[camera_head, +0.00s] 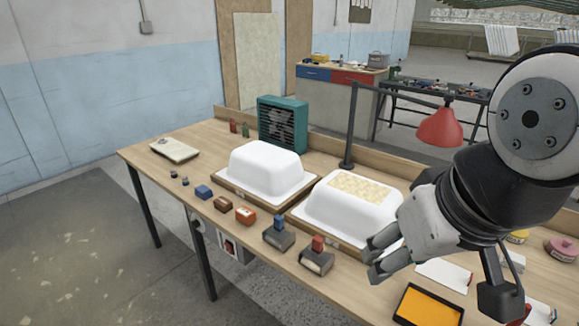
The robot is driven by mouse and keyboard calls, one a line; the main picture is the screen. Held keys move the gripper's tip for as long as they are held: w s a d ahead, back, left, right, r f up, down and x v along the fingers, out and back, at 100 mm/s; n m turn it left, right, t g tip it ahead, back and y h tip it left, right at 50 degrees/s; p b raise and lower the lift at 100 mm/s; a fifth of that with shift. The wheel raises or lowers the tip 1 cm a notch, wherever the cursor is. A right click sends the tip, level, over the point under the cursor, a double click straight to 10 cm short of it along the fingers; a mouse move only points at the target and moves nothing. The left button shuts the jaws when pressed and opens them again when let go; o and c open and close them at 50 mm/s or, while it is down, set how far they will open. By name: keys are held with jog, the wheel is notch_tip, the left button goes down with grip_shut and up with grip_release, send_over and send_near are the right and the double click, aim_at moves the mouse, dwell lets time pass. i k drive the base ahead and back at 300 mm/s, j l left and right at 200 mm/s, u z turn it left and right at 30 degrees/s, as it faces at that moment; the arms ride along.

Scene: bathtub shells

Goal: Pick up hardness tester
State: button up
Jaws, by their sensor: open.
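My gripper (376,256) is at the right of the head view, above the table's front part. Its two fingers are apart, with nothing seen between them. I cannot tell for sure which item is the hardness tester. Small items stand along the front: an orange device with a pale face (246,214), a brown block (223,204), a blue block (204,191), a grey block with a blue top (279,232) and a grey block with a red top (317,256). The red-topped block is nearest my gripper, to its left.
Two white tub shells (265,165) (340,215) rest on wooden boards behind the small items. A red lamp (440,127) on a dark post and a teal fan box (282,124) stand behind. An orange tray (428,307) lies at the front right. The table's (150,140) left end has free room.

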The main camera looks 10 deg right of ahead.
aim_at(247, 216)
jog(key=i+j+u, duration=0.35)
jog(key=i, duration=0.2)
jog(key=i+u, duration=0.35)
jog(key=i, duration=0.2)
